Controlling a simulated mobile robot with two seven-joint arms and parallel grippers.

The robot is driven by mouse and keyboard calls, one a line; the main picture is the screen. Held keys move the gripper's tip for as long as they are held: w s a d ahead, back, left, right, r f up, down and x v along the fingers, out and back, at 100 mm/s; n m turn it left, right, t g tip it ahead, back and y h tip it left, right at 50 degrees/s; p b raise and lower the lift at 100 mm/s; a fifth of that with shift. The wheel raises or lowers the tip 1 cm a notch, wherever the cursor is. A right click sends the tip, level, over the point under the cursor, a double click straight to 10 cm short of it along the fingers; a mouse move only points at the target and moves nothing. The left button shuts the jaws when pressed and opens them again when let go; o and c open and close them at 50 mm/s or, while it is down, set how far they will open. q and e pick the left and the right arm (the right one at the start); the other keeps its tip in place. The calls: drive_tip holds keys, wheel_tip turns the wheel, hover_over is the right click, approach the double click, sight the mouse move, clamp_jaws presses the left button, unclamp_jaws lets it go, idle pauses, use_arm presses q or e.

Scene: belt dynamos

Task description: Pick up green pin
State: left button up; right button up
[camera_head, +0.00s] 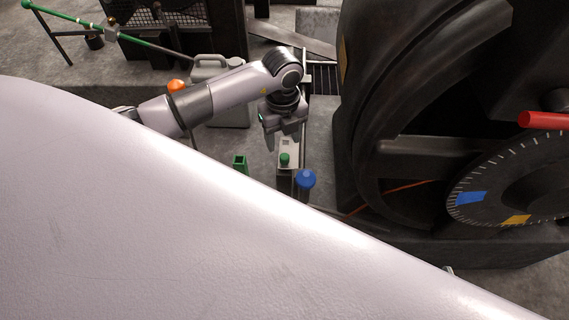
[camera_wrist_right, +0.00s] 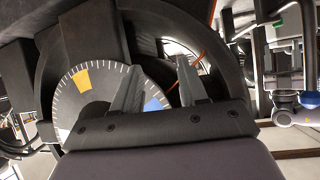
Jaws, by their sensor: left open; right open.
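A green pin (camera_head: 284,159) with a knob-like top stands on a narrow grey block in the head view, near the picture's middle. My left gripper (camera_head: 286,142) is open and points down, with its fingertips just above the pin in the picture. The pin is not between the fingers as far as I can see, and the height gap is hard to tell. My right gripper (camera_wrist_right: 158,82) shows in the right wrist view, open and empty, in front of a dark dial wheel. It is hidden in the head view.
A green square holder (camera_head: 240,163) stands left of the pin, and a blue-capped post (camera_head: 306,179) stands close on its right. A large black wheel housing (camera_head: 350,110) blocks the right side. A grey jerrycan (camera_head: 232,110) stands behind my left arm.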

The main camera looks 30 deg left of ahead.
sight(284, 156)
use_arm(q)
drive_tip(key=f+b, duration=0.2)
drive_tip(key=f, duration=0.4)
drive_tip(key=shift+d+f, duration=0.15)
drive_tip(key=shift+d, duration=0.05)
clamp_jaws()
